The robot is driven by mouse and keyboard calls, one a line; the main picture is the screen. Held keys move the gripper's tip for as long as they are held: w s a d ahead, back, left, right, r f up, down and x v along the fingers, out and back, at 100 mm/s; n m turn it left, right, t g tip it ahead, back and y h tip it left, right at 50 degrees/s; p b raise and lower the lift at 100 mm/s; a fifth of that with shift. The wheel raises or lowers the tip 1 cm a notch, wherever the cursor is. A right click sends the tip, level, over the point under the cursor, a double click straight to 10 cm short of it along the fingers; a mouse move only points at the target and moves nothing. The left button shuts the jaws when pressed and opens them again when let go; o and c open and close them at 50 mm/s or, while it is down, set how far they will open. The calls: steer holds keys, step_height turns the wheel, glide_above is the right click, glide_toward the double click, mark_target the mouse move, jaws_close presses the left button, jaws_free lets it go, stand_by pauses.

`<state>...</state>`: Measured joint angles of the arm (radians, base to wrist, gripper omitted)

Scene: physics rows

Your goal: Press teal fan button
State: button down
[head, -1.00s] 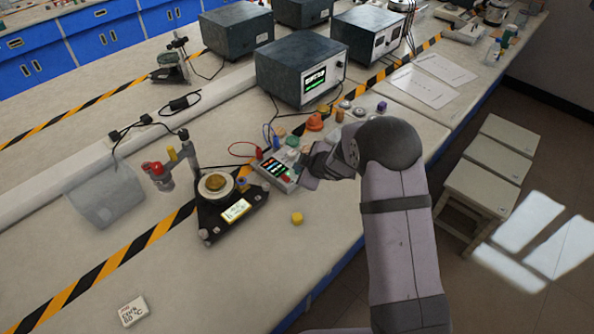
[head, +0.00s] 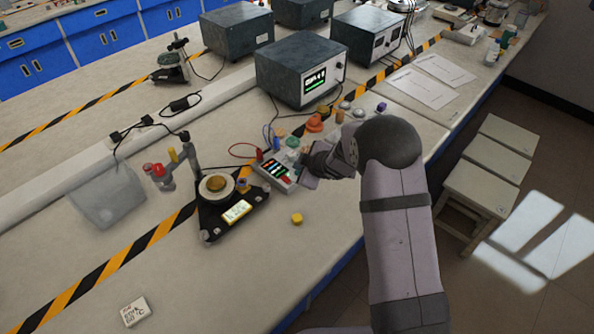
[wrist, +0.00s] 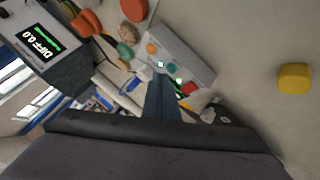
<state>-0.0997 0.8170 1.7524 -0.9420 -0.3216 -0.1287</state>
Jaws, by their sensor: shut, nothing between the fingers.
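A grey control box (head: 289,186) sits on the bench in the head view, its right part hidden by my gripper (head: 301,170). In the wrist view the box (wrist: 196,56) shows an orange button (wrist: 151,48), a teal button (wrist: 171,70) and a red button (wrist: 189,88). A small pale lit spot and a green light sit between them. My gripper (wrist: 160,84) is shut and empty, with its fingertips over the box close to the teal button. I cannot tell whether they touch it. No fan label is readable.
A black-based device (head: 207,222) with a round dish stands left of the box. An orange knob-like object (head: 315,123) and a metal-cased display unit (head: 290,80) stand behind. The front bench is mostly clear.

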steer(key=shift+r, duration=0.1)
step_height(320, 180, up, 6)
steer(key=p, duration=0.6)
stand_by(0.4)
